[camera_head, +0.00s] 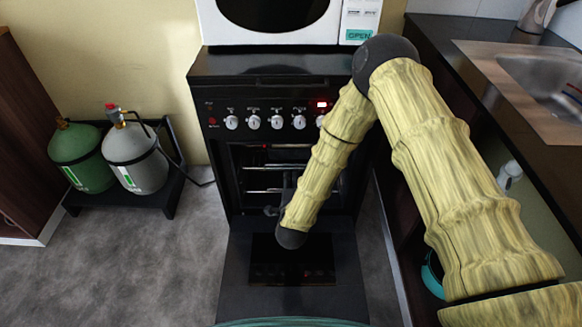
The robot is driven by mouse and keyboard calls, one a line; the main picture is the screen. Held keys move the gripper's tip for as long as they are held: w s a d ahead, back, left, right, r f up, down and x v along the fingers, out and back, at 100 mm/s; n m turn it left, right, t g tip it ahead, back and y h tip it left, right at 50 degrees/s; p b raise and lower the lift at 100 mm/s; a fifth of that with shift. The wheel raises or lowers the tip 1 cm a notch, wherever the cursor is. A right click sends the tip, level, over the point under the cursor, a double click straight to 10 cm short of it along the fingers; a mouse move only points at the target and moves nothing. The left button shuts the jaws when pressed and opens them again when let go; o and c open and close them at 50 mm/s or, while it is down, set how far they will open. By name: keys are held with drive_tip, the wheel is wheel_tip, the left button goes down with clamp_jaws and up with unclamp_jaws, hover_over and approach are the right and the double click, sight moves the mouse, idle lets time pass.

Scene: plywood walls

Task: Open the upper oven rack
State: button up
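The black oven (221,170) stands in the middle with its door (240,290) folded down toward me. Inside the cavity, metal rack bars show at more than one height. The upper rack (280,146) shows as a thin bar near the top of the opening, with another rack bar (265,190) lower down. Both appear to be inside the oven. My arm comes from the right and bends down in front of the opening, hiding its right part. My gripper (272,211) is a small dark shape at the lower opening, mostly hidden by my arm; its fingers cannot be made out.
A white microwave (215,25) stands on top of the oven. Control knobs (253,122) line the oven front. Two gas cylinders (128,155) stand on a black stand at the left. A dark counter with a sink (545,85) is at the right. Grey floor (120,270) is clear at lower left.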

sight(292, 166)
drive_tip(key=w, duration=0.2)
drive_tip(key=w+f, duration=0.1)
drive_tip(key=w, duration=0.4)
drive_tip(key=shift+w+d+f, duration=0.1)
drive_tip(key=shift+w+f, duration=0.2)
clamp_jaws()
